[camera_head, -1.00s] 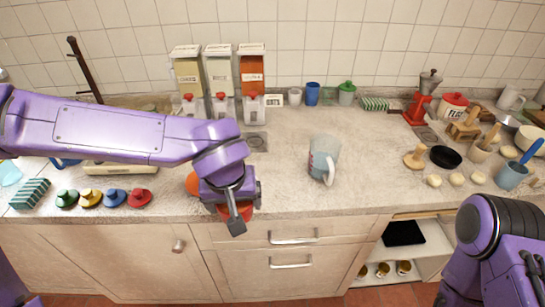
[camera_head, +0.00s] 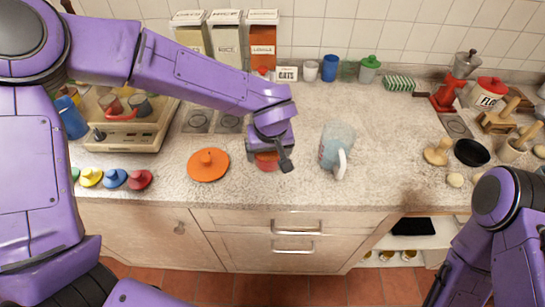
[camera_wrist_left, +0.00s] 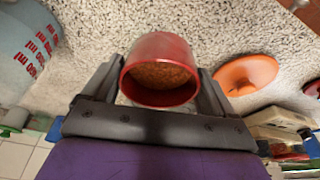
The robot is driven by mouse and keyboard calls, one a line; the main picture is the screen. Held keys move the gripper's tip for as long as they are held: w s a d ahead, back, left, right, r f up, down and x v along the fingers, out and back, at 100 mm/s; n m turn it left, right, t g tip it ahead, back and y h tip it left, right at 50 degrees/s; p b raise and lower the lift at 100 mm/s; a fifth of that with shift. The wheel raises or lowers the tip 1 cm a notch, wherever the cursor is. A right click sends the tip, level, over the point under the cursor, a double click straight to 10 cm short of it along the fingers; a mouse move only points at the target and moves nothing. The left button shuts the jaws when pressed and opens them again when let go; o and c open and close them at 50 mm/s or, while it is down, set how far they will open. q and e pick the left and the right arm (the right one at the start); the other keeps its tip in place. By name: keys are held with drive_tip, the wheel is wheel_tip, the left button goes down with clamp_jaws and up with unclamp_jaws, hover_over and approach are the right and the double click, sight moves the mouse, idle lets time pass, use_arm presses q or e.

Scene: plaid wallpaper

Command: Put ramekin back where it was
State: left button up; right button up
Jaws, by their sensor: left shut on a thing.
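The red ramekin (camera_head: 267,161) shows at my left gripper (camera_head: 270,158), over the counter between an orange lid-like disc with a knob (camera_head: 208,165) and a clear measuring jug (camera_head: 335,147). In the left wrist view the ramekin (camera_wrist_left: 160,70) sits between the two fingers of my left gripper (camera_wrist_left: 162,85), which is shut on it. Brown grainy contents show inside it. The orange disc (camera_wrist_left: 246,74) lies to its right in that view, apart from it. Whether the ramekin's base touches the counter I cannot tell. My right arm is at the lower right; its gripper is out of sight.
The measuring jug is close on the right of the left gripper. Small coloured knobbed lids (camera_head: 115,178) line the front left edge. A beige appliance (camera_head: 130,125), tall boxes (camera_head: 262,40) and cups (camera_head: 330,68) stand behind. Clear counter lies right of the jug.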

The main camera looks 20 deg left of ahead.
sight(272, 158)
use_arm(q)
drive_tip(key=shift+w+d+f, duration=0.15)
drive_tip(key=shift+w+f, duration=0.2)
drive_tip(key=shift+f, duration=0.25)
drive_tip(key=x, duration=0.4)
drive_tip(key=shift+d, duration=0.25)
drive_tip(key=shift+s, duration=0.15)
drive_tip(key=shift+s+f, duration=0.1)
drive_tip(key=o, duration=1)
drive_tip(key=v, duration=1.2)
